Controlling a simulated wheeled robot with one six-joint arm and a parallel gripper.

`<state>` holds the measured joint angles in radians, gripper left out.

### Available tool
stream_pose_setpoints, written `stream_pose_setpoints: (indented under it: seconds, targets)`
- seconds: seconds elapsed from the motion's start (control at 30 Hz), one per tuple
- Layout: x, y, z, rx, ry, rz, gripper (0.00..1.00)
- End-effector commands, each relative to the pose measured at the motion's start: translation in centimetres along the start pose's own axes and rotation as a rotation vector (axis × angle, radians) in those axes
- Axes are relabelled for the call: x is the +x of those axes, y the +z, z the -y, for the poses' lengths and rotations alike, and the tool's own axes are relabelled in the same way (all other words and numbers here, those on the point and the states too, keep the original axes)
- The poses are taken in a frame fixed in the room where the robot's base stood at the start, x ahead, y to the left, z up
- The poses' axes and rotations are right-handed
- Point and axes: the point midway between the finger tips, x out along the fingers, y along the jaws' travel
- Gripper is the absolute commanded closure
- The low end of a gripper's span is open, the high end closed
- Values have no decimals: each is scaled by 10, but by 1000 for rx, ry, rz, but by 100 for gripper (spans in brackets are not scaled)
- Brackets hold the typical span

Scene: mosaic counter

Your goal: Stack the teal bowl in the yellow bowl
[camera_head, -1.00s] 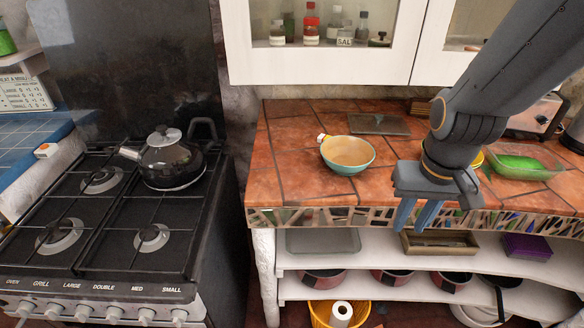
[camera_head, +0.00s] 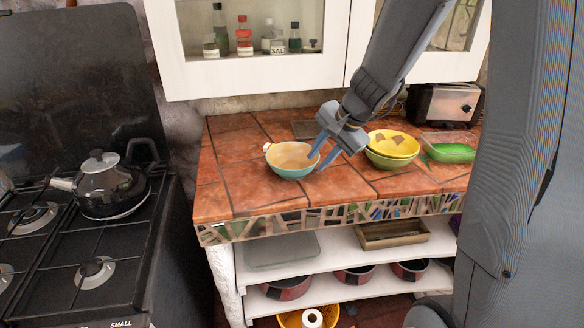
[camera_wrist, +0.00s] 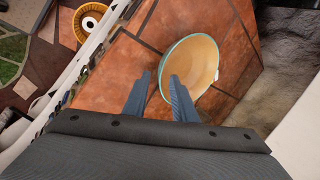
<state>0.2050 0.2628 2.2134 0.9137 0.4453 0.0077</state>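The teal bowl (camera_head: 291,174) stands upright on the tiled counter, its inside tan. In the wrist view it (camera_wrist: 192,66) lies just beyond my fingertips. My gripper (camera_head: 317,162) is open and tilted down at the bowl's right rim. One finger overlaps the bowl's inside and the other is outside it, so the rim appears between them; contact cannot be told. The wrist view shows the gap between the fingers (camera_wrist: 160,77). The yellow bowl (camera_head: 393,141), with brown patches inside, stands to the right, nested in a yellow-green bowl (camera_head: 391,161).
A clear tray with green contents (camera_head: 450,149) and a toaster (camera_head: 443,106) stand right of the yellow bowl. A dark flat board (camera_head: 305,129) lies behind the teal bowl. Wall cabinets (camera_head: 250,75) hang above. The counter's front left is clear.

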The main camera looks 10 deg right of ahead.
Motion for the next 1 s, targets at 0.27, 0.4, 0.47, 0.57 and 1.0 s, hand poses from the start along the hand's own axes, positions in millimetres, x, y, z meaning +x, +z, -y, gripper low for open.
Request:
stream_pose_setpoints:
  seconds: [0.27, 0.4, 0.47, 0.57, 1.0]
  targets:
    - [27, 3, 1, -2, 4, 2, 75]
    - [45, 4, 3, -2, 5, 2, 75]
    - [53, 4, 3, -2, 3, 1, 75]
    - [62, 4, 3, -3, 3, 1, 75]
    - [64, 3, 3, -4, 2, -1, 100]
